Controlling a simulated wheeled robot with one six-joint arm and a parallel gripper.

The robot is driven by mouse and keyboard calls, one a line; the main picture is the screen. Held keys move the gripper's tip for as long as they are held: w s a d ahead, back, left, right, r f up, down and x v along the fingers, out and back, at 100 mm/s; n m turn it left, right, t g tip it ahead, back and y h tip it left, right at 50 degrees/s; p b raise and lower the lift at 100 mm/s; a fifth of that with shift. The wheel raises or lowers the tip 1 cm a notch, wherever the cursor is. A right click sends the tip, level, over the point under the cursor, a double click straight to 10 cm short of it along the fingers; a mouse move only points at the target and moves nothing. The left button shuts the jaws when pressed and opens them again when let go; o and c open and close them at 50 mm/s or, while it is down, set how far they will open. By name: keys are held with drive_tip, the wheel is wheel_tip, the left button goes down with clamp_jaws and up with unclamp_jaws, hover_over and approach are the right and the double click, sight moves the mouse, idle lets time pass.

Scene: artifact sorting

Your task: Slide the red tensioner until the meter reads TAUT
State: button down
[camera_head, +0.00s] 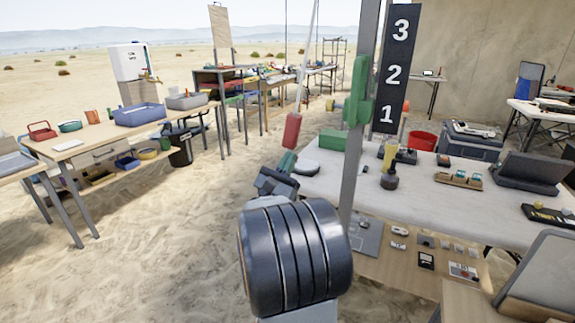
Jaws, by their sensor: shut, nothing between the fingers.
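A red cylindrical piece (292,130), which looks like the tensioner, sits on a slanting pale line (306,70) that rises out of the top of the picture. A small teal-green piece (288,163) is just below it, in line with it. My gripper (277,182) is dark, shut and empty, close under the teal piece and below the red one. I cannot tell if it touches the teal piece. My thick dark arm link hides part of the gripper and what lies below. I see no readable TAUT meter.
A grey post (362,130) with a green slider (358,90) and a dark board (396,65) numbered 3, 2, 1 stands just right of my gripper. A white table (440,212) with several items is behind it. Wooden benches (105,132) stand left. Sand between is clear.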

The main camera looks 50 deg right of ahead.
sight(294, 145)
drive_tip(key=shift+s+r+p, duration=0.15)
drive_tip(key=shift+r+p, duration=0.35)
drive_tip(key=shift+r, duration=0.25)
drive_tip(key=shift+s+r+p, duration=0.15)
drive_tip(key=shift+r+p, duration=0.3)
drive_tip(key=shift+r, duration=0.3)
drive_tip(key=shift+f, duration=0.1)
